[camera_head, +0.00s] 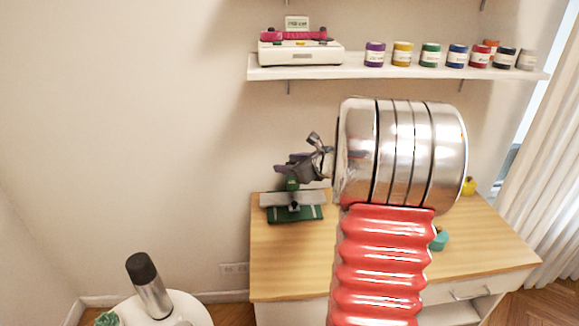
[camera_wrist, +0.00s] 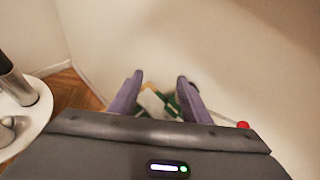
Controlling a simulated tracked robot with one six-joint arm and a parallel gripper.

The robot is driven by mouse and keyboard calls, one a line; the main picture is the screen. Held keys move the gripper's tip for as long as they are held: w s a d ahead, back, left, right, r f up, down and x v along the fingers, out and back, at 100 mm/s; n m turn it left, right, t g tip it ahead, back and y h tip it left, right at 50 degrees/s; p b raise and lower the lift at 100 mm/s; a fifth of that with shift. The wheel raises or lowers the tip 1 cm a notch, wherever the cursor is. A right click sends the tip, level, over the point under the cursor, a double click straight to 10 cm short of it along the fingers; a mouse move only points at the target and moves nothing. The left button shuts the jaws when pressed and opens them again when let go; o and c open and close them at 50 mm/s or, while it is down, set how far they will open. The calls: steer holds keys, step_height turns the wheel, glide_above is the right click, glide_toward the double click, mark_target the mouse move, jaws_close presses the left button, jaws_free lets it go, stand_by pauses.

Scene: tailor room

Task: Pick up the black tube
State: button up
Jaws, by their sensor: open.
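A small black-labelled container (camera_head: 503,58) stands on the wall shelf in the head view, among a row of coloured ones. A larger black-topped silver cylinder (camera_head: 150,285) stands on a white round surface at lower left; I cannot tell which of these is the black tube. My gripper (camera_head: 297,165) is above the left end of the wooden desk, below the shelf and well away from both. In the wrist view its two fingers (camera_wrist: 160,77) are apart, with nothing held between them.
The shelf (camera_head: 400,69) also carries a white machine (camera_head: 300,50) at left. A green and grey device (camera_head: 293,206) sits on the desk (camera_head: 285,255) below my gripper. A teal object (camera_head: 439,240) and a yellow one (camera_head: 469,186) are at right. A curtain (camera_head: 545,150) hangs at far right.

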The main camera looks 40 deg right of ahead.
steer(key=s+d+f+m+h, duration=0.1)
steer(key=d+f+m, duration=0.1)
steer(key=d, duration=0.4)
steer(key=shift+d+m+h, duration=0.4)
steer(key=shift+m, duration=0.4)
steer(key=x, duration=0.7)
steer(key=shift+w+a+r, duration=0.1)
steer(key=shift+w, duration=0.05)
steer(key=shift+w+f, duration=0.25)
steer(key=shift+w, duration=0.35)
steer(key=shift+w, duration=0.1)
steer(key=shift+d+x, duration=0.1)
steer(key=shift+x, duration=1.15)
steer(key=shift+d+x, duration=0.15)
steer(key=shift+x, duration=1.15)
